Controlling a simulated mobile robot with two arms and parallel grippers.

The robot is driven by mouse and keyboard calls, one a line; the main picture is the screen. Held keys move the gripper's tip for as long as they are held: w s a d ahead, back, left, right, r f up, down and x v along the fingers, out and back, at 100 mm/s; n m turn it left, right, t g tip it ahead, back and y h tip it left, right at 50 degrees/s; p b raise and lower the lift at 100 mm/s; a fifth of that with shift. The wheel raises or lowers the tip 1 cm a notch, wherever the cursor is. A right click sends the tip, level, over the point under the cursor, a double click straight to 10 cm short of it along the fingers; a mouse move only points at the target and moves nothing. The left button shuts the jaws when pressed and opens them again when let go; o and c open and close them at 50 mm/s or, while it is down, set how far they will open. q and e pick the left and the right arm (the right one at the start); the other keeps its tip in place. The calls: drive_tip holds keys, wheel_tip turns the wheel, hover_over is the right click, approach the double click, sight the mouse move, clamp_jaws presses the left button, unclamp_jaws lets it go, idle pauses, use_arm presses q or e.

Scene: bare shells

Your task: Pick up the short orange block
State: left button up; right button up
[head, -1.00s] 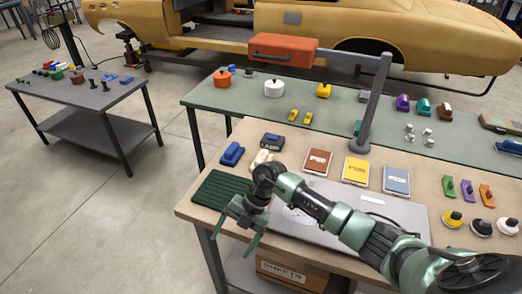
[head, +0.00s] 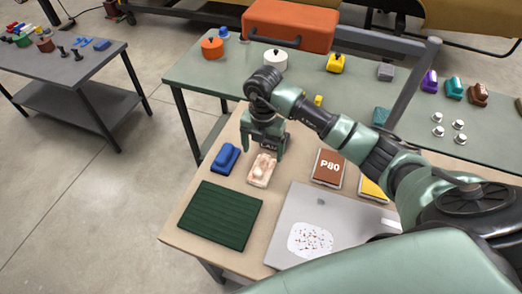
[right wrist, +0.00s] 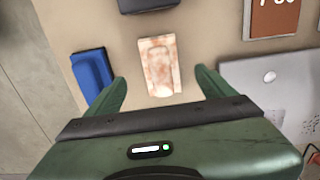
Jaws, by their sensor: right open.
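A short pale block with orange-brown blotches (head: 262,172) lies on the tan worktop, between a blue block and a dark block. It is the nearest thing to a short orange block by my gripper. In the right wrist view the blotched block (right wrist: 158,62) lies ahead, between the lines of the two fingers. My right gripper (head: 265,152) is open and empty, above the worktop by the block's far end. Its fingertips (right wrist: 160,78) also show in the right wrist view, one to each side of the block. My left gripper is not in view.
A blue block (head: 225,158) lies left of the blotched block, and a dark block (right wrist: 148,4) lies beyond it. A dark green ribbed mat (head: 220,215) is in front. A brown P80 pad (head: 328,168) and a grey sheet (head: 340,215) lie to the right.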

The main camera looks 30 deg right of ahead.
sight(262, 164)
drive_tip(key=f, duration=0.1)
drive_tip(key=p, duration=0.1)
drive_tip(key=s+f, duration=0.1)
drive_tip(key=shift+a+f+p, duration=0.3)
wheel_tip(262, 164, down, 3)
drive_tip(key=shift+a+r+p, duration=0.1)
drive_tip(key=shift+p, duration=0.6)
drive_tip(key=shift+w+f, duration=0.15)
drive_tip(key=shift+f, duration=0.8)
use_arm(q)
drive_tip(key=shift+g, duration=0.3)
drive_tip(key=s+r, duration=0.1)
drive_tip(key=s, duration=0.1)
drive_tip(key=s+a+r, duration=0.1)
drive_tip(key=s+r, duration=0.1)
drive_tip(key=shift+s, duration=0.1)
use_arm(e)
drive_tip(key=c, duration=1.6)
